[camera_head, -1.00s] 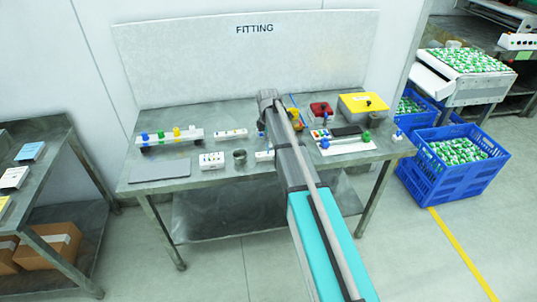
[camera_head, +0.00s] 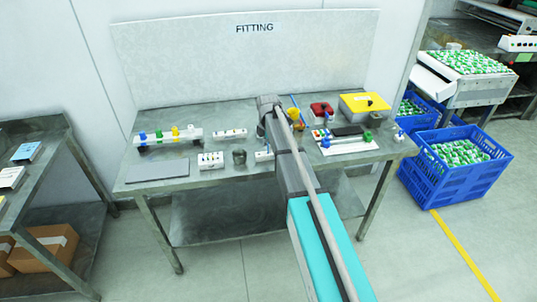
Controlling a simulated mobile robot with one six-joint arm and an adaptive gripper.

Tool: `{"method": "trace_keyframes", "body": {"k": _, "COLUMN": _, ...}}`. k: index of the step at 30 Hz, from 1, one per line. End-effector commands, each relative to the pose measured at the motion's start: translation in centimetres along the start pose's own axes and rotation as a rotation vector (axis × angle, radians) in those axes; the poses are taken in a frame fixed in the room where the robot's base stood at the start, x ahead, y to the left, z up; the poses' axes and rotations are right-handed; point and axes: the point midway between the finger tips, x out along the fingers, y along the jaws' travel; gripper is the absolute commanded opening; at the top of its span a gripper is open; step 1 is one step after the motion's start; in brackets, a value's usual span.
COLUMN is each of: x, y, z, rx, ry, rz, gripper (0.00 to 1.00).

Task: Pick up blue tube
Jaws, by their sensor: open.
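I cannot tell for sure which item is the blue tube. A thin blue stick-like piece (camera_head: 294,100) lies toward the back of the fitting table (camera_head: 215,192), just right of my arm's far end. A small blue piece (camera_head: 143,136) sits at the left end of a white rack on the left side of the table. My arm reaches from the bottom of the view over the table's middle. My gripper's fingers do not show; the arm appears to hide them. Nothing is seen held.
A grey mat (camera_head: 157,170), a white block with holes (camera_head: 211,160) and a dark cup (camera_head: 239,156) stand along the front left. Blue crates (camera_head: 438,184) stand on the floor at right.

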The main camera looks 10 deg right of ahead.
Motion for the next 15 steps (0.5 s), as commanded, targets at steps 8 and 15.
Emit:
{"method": "trace_keyframes", "body": {"k": 8, "x": 2.0, "y": 0.0, "z": 0.0, "rx": 0.0, "ry": 0.0, "rz": 0.0, "gripper": 0.51}}
{"method": "trace_keyframes", "body": {"k": 15, "x": 2.2, "y": 0.0, "z": 0.0, "rx": 0.0, "ry": 0.0, "rz": 0.0, "gripper": 0.51}}
